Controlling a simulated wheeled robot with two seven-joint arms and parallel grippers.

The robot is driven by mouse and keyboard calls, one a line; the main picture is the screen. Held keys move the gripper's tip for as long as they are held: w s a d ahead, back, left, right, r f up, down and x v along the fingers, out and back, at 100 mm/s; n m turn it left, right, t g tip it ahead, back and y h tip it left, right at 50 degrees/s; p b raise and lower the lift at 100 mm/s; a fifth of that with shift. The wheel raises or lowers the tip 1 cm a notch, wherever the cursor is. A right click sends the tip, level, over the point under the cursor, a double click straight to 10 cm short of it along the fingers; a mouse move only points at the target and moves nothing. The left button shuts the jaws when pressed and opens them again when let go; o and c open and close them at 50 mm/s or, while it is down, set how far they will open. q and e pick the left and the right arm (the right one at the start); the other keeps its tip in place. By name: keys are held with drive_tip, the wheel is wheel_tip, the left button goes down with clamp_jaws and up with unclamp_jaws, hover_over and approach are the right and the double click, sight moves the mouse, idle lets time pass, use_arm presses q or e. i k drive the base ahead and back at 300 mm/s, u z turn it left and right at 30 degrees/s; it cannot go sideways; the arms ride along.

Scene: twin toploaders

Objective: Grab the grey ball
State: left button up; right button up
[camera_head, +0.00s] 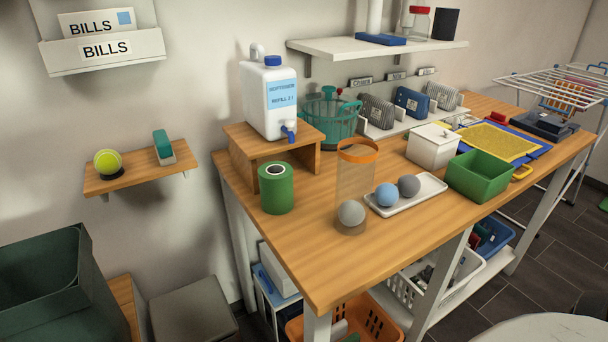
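Two grey balls show in the head view. The cylinder stands just left of the tray. Neither of my grippers is in view.
A green canister (276,188) stands left of the cylinder. A green open box (480,175) and a white lidded box (432,146) stand right of and behind the tray. A white jug (268,98) is on a wooden riser (268,156). The table's front left is clear.

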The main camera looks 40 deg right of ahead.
sight(408, 185)
drive_tip(key=u, duration=1.2)
drive_tip(key=k, duration=0.85)
drive_tip(key=z, duration=1.25)
